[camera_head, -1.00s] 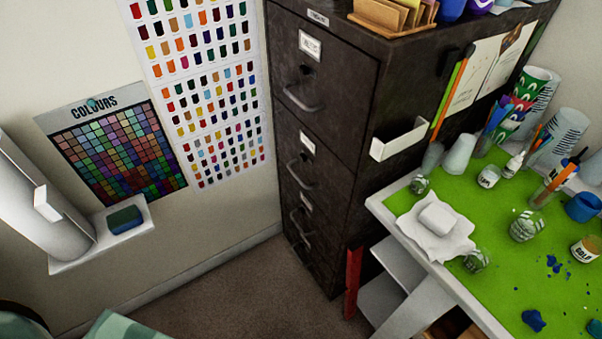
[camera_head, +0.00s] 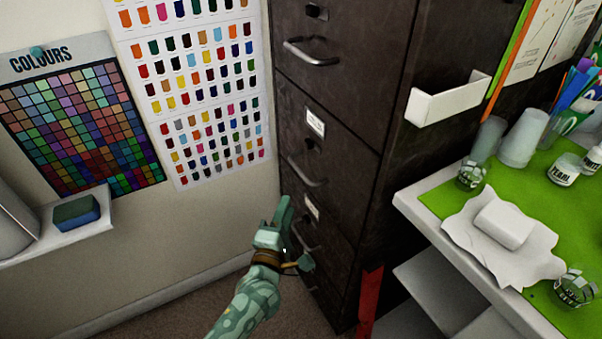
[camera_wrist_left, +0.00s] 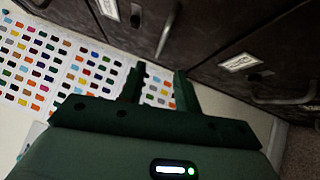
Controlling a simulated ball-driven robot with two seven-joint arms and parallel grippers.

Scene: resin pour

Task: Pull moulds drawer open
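A dark metal filing cabinet (camera_head: 340,95) stands at the centre of the head view, its drawers stacked and shut. Each has a bar handle; the middle handle (camera_head: 305,175) and a lower handle (camera_head: 303,240) show. The label cards are too small to read, so I cannot tell which drawer is the moulds one. My left gripper (camera_head: 285,212) is in front of the lower drawers. In the left wrist view its two fingers (camera_wrist_left: 158,85) are apart with nothing gripped. Two drawer handles, one above (camera_wrist_left: 165,32) and one at right (camera_wrist_left: 288,100), lie beyond the fingers. My right gripper is not in view.
A white table with a green mat (camera_head: 440,205) stands right of the cabinet, with jars, cups and a white block (camera_head: 503,222). A white holder (camera_head: 445,100) is on the cabinet's side. A red strip (camera_head: 370,300) stands near its base. A shelf with a sponge (camera_head: 76,212) is at left.

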